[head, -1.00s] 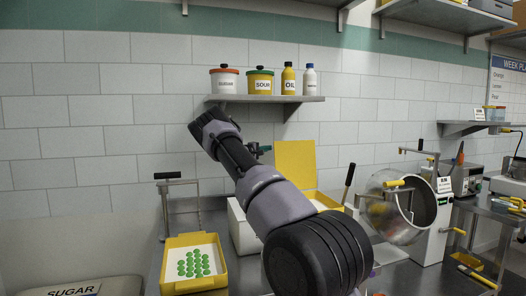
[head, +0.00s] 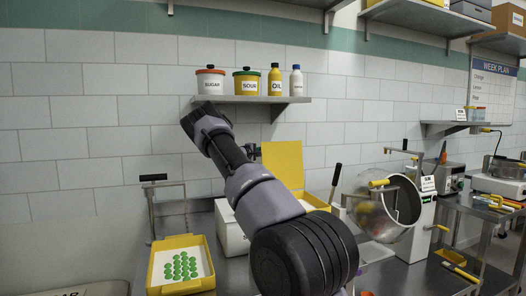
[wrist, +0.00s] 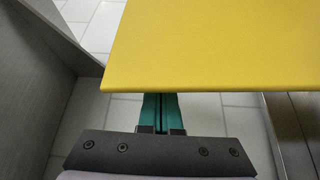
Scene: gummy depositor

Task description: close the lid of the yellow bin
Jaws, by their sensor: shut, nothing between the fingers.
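The yellow bin (head: 318,201) stands on the counter, partly hidden behind my arm. Its yellow lid (head: 283,164) stands open, upright at the bin's back near the wall. In the wrist view a flat yellow panel, which looks like the lid (wrist: 215,45), fills the upper right. My gripper (wrist: 160,99) is shut and empty, its green fingers pointing at the panel's lower edge. The fingertips end at or just behind that edge; I cannot tell whether they touch. In the head view the fingers are hard to make out behind my arm.
A yellow tray (head: 205,282) with green gummies sits at the front left. A white container (head: 230,228) stands left of the bin. A tilted metal drum (head: 385,208) is to the right. A wall shelf (head: 250,99) with jars and bottles hangs above the lid.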

